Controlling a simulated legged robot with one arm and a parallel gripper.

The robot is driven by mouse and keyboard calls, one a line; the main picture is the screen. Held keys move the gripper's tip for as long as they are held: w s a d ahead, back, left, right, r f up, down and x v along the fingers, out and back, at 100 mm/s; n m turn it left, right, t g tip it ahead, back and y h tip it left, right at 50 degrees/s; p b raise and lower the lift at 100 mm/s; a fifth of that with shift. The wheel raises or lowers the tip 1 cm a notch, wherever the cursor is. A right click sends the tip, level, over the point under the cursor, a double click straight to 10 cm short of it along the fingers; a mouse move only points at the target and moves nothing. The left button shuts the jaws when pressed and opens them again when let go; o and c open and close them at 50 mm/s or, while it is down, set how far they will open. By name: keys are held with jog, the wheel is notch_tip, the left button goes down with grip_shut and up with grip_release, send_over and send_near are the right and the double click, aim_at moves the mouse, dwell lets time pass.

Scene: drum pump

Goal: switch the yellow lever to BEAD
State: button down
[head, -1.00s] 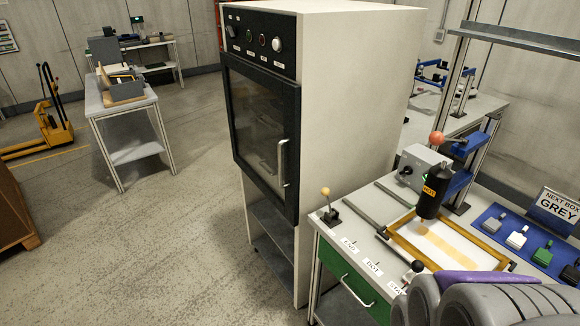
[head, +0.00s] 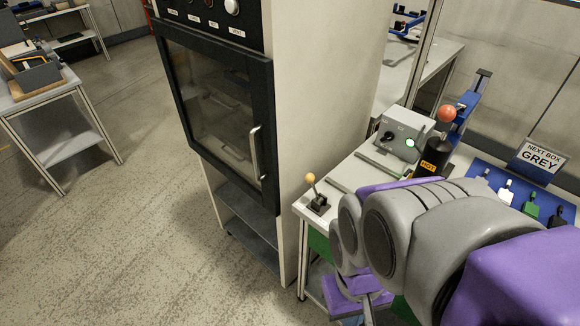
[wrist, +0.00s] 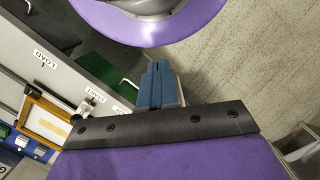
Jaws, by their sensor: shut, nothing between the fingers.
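No BEAD label can be read now; my arm covers the bench front in the head view. In the wrist view my gripper (wrist: 158,70) is shut, with blue fingers together and empty. It is in front of the bench by the green drawer (wrist: 105,70), apart from the lever. The yellow lever does not show in the wrist view.
A tall oven cabinet (head: 330,90) stands just left of the bench. A black HOT cylinder (head: 435,158), a grey control box (head: 403,134) and a blue tray (head: 482,168) are on the bench. A LOAD label (wrist: 45,60) shows in the wrist view. Open floor lies left.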

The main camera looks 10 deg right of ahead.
jog(key=w+d+r+n+g+h+p, duration=0.2)
jog(key=w+d+g+h+p, duration=0.3)
jog(key=w, duration=0.8)
jog(key=w+f+n+t+h+p, duration=0.3)
jog(key=w+h, duration=0.6)
jog(key=w, duration=0.5)
jog(key=w+a+f+n+t+h+p, duration=0.4)
jog(key=w+a+f+n+t, duration=0.2)
jog(key=w+a+f+t, duration=0.5)
jog(key=a+f, duration=0.3)
jog(key=a, duration=0.1)
jog(key=shift+w+n+h, duration=0.15)
jog(key=shift+n+h, duration=0.25)
jog(key=shift+a, duration=0.1)
send_near(313, 187)
jog(key=w+d, duration=0.1)
jog(key=w+d+r, duration=0.1)
jog(key=w, duration=0.1)
jog(key=w+d+r, duration=0.1)
jog(key=w+d, duration=0.1)
jog(key=shift+b, duration=0.35)
